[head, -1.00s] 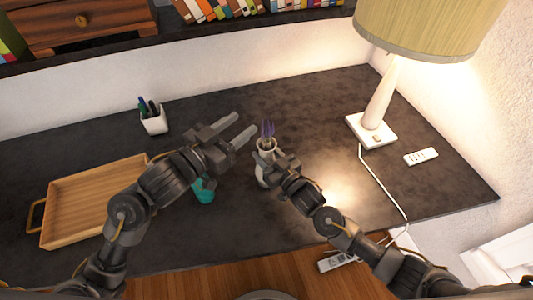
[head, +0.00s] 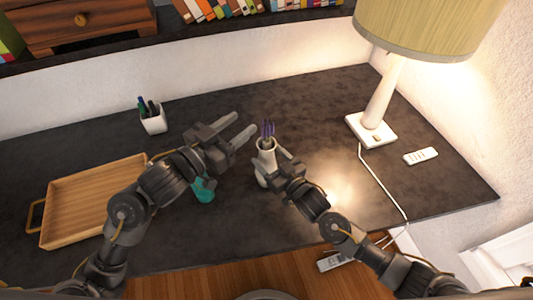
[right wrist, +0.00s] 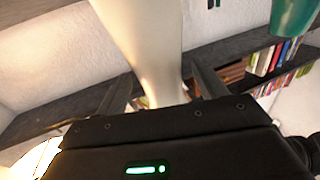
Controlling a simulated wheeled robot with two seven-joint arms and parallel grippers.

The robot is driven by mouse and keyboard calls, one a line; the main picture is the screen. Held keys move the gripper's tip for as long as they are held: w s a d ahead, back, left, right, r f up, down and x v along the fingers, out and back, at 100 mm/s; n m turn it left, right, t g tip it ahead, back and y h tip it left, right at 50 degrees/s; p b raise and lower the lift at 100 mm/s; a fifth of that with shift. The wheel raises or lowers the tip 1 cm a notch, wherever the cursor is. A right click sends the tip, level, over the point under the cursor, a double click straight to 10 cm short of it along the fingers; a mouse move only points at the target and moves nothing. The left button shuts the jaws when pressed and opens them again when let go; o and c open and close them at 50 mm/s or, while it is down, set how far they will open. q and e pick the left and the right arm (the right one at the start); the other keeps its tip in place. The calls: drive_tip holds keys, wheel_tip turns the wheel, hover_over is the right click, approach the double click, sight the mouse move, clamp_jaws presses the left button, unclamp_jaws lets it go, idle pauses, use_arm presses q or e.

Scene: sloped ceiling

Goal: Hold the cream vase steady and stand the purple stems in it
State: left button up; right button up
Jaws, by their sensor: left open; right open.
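The cream vase (head: 262,164) stands upright on the dark desk. The purple stems (head: 267,131) stand in its mouth, with their tops above the rim. My right gripper (head: 275,164) is open beside the vase and hides part of its right side. In the right wrist view, the vase (right wrist: 150,50) rises between the two spread fingers of my right gripper (right wrist: 160,88), with a gap visible on each side. My left gripper (head: 245,125) is open and empty, just left of the stems, and does not touch them as far as I can see.
A teal vessel (head: 204,191) stands below my left gripper, partly hidden. A wooden tray (head: 60,238) is at left, a white pen cup (head: 153,124) behind. A lamp (head: 372,131), its cord and a remote (head: 421,156) are at right. The back middle is clear.

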drive_tip(key=v, duration=1)
